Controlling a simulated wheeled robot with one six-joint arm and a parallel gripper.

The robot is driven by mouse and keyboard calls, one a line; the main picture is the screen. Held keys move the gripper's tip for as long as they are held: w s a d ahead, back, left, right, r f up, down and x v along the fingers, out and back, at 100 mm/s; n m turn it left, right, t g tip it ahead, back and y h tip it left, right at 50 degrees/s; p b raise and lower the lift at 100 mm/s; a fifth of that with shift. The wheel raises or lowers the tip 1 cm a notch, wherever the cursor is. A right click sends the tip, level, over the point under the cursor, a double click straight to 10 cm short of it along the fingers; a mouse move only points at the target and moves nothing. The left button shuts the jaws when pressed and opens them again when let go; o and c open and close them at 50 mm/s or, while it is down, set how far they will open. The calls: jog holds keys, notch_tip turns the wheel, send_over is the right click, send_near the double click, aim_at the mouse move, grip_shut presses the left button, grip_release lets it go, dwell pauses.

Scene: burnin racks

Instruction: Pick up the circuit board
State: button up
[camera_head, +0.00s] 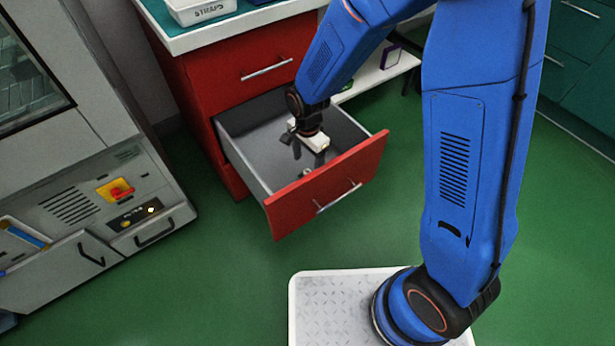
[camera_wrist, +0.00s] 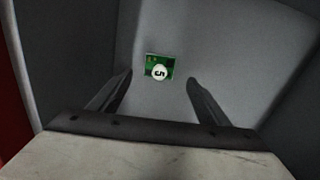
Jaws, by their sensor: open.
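The circuit board (camera_wrist: 151,61) is a small green board with a round white label marked 5. In the wrist view it lies flat on the grey floor of the open drawer (camera_wrist: 225,45). My gripper (camera_wrist: 160,80) is open and empty, with its two dark fingers apart. The board shows beyond the fingertips, roughly centred between them. In the head view my gripper (camera_head: 297,145) reaches down into the red drawer (camera_head: 330,185).
The drawer walls stand close around my gripper. A small round pale thing (camera_head: 307,171) lies in the drawer near its front. A white tray marked STRAPS (camera_head: 205,11) stands on the cabinet top. A grey machine (camera_head: 90,200) stands at left. Green floor (camera_head: 230,270) is clear in front.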

aim_at(307, 171)
jog(key=shift+s+f, duration=0.1)
jog(key=shift+f, duration=2.6)
jog(key=shift+c, duration=0.3)
jog(key=c, duration=1.1)
